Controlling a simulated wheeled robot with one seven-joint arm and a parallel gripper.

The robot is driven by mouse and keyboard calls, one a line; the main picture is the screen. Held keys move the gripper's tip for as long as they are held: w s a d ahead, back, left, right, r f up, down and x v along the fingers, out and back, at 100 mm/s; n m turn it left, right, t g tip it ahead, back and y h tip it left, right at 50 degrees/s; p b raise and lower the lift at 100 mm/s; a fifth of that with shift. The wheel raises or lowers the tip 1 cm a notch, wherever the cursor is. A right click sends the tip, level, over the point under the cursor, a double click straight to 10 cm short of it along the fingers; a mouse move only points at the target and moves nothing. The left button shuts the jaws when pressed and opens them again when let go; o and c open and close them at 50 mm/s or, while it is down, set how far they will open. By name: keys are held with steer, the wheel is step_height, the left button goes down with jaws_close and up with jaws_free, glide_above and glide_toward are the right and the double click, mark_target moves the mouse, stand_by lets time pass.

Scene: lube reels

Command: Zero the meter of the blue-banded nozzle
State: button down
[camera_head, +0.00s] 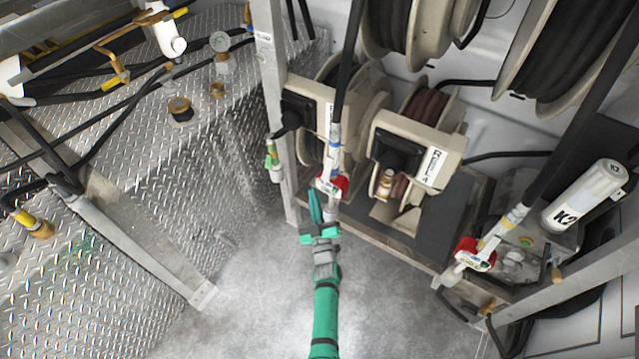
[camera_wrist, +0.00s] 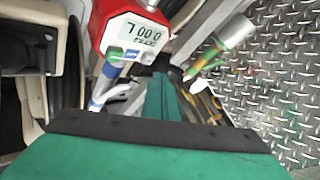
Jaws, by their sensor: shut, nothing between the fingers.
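The blue-banded nozzle hangs in the middle of the head view, with a red-cased meter (camera_head: 332,184) on it. In the wrist view its meter (camera_wrist: 135,32) is at the upper middle, its display facing me with dark digits that look like 7.000, seen tilted. A blue button and a green button sit below the display. The blue band (camera_wrist: 98,104) shows on the nozzle below. My teal gripper (camera_head: 315,207) is shut and empty, just below and left of the meter in the head view. In the wrist view its fingers (camera_wrist: 160,90) point up, below the meter; contact is not visible.
A green-marked nozzle (camera_head: 272,160) hangs left beside a metal post (camera_head: 270,60). Another red meter (camera_head: 473,252) hangs at right, near a white K2 cylinder (camera_head: 590,195). Hose reels (camera_head: 415,140) stand behind. Bare floor (camera_head: 250,300) lies in front.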

steer(key=shift+s+a, duration=0.6)
steer(key=shift+s, duration=0.25)
steer(key=shift+s+a, duration=0.6)
steer(key=shift+s, duration=0.2)
steer(key=shift+s, duration=0.1)
